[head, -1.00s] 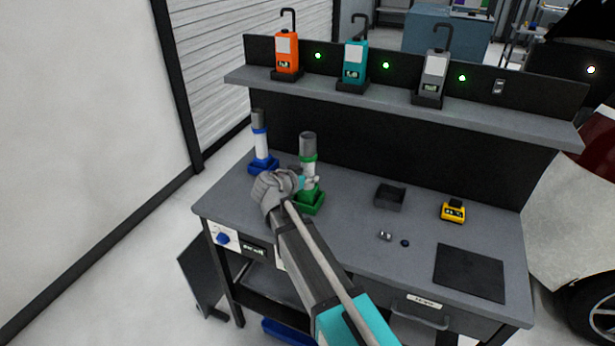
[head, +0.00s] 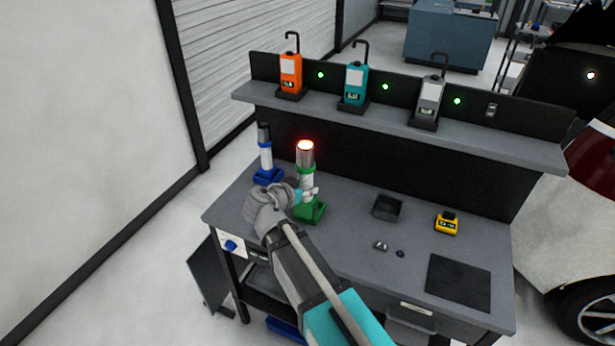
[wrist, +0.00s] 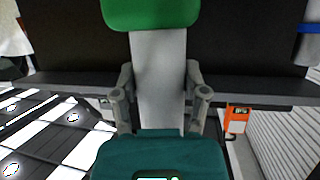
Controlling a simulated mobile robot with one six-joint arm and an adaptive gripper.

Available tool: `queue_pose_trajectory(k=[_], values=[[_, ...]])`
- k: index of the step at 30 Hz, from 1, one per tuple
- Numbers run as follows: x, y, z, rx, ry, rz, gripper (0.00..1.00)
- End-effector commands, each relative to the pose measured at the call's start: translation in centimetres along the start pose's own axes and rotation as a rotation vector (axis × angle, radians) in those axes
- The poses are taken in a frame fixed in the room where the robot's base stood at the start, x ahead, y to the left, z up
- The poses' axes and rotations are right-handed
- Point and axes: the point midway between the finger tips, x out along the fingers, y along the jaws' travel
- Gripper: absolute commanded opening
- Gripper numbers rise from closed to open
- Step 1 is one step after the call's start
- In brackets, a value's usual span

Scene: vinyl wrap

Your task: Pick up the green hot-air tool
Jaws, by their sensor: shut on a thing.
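The green hot-air tool (head: 306,179) stands upright at the green holder (head: 312,210) on the left part of the bench. It has a white body, a green band and a grey nozzle, and the nozzle's top end glows orange-white. My gripper (head: 308,193) comes in from the front left and is shut around the white body below the green band. In the wrist view, my gripper's (wrist: 161,95) two fingers press on both sides of the white body (wrist: 160,70). I cannot tell whether the tool is clear of its holder.
A blue-banded hot-air tool (head: 265,155) stands close behind to the left. A dark tray (head: 388,207), a yellow device (head: 447,223), small parts and a dark mat (head: 459,283) lie to the right. The shelf (head: 390,122) above holds orange, teal and grey devices.

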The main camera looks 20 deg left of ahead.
Motion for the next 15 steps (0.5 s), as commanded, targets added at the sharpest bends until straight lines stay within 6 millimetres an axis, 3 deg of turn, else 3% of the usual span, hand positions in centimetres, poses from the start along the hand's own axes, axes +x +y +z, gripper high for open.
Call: queue_pose_trajectory(k=[1,6,15], values=[[-1.1,0.6,-0.4,-0.002,0.002,-0.002,0.00],[-3.0,1.5,-0.4,-0.002,0.002,-0.001,0.00],[-4.4,2.1,-0.4,0.000,0.002,0.000,0.00]])
